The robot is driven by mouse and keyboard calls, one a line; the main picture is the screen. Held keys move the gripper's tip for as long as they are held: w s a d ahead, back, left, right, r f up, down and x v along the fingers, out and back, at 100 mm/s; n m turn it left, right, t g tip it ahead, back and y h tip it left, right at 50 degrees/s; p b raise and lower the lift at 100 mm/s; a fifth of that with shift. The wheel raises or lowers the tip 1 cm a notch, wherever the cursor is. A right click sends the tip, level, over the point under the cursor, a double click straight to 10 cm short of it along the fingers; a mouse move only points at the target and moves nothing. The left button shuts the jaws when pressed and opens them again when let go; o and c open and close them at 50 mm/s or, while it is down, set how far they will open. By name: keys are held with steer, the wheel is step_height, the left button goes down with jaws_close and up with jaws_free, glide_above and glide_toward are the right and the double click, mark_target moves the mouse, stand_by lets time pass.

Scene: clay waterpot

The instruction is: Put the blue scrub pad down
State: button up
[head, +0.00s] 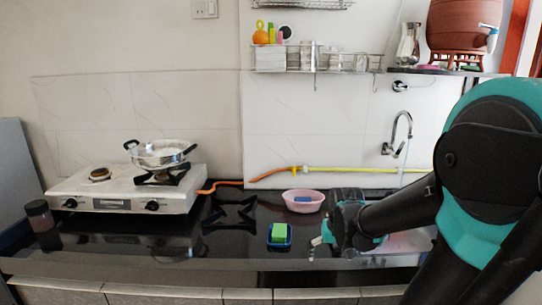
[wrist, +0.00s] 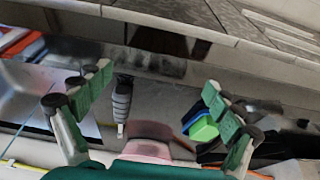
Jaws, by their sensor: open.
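My gripper (head: 321,238) is in front and to the right of the bowl, low over the counter, apart from the pad. In the wrist view my gripper (wrist: 158,82) has its green-padded fingers spread wide, with nothing held between them.
A gas stove (head: 120,190) with a pan (head: 160,152) stands at left beside a dark jar (head: 39,213). A tap (head: 401,130) is behind my arm. The front counter strip is clear.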

steer(key=s+f+t, duration=0.1)
steer(key=s+f, duration=0.3)
steer(key=s, duration=0.4)
steer(key=shift+d+f, duration=0.25)
steer(key=shift+d, duration=0.05)
steer(key=shift+s, duration=0.15)
steer(key=shift+r, duration=0.1)
stand_by(0.4)
